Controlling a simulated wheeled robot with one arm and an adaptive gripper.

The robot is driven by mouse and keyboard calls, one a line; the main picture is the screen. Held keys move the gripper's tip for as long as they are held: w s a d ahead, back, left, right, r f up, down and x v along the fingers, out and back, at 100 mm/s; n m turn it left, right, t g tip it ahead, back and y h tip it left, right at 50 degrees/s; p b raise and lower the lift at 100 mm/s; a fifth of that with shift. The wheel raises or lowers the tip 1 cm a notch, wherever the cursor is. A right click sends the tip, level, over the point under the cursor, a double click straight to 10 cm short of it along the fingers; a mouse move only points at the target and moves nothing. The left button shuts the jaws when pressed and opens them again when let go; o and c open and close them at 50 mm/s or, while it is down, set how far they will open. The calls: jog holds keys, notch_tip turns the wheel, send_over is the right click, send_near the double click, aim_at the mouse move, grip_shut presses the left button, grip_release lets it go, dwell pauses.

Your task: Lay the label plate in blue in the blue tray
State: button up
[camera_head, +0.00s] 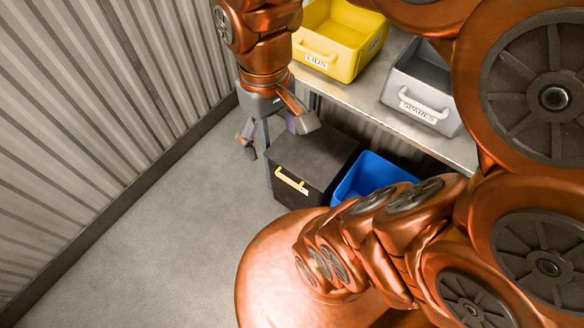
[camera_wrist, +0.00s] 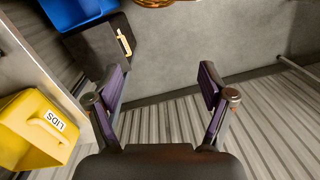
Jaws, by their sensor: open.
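The blue tray (camera_head: 370,177) stands low beside the shelf in the head view, partly hidden behind my arm. Part of it also shows at the top left of the wrist view (camera_wrist: 82,12). My gripper (camera_head: 272,143) hangs to the left of the shelf, above the floor near the dark box. In the wrist view my gripper (camera_wrist: 165,100) is open, with its two purple-padded fingers wide apart and nothing between them. I see no blue label plate in either view.
A dark box (camera_head: 310,160) with a yellow handle stands left of the blue tray. A yellow LIDS bin (camera_head: 340,38) and a grey SPARES bin (camera_head: 425,85) sit on the shelf (camera_head: 365,105). A corrugated wall (camera_head: 90,110) bounds the left. Grey floor (camera_head: 190,220) is clear.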

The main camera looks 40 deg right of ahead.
jog(key=s+f, duration=0.4)
jog(key=s, duration=0.2)
jog(key=shift+f+g, duration=0.15)
jog(key=shift+g, duration=0.15)
jog(key=shift+a, duration=0.1)
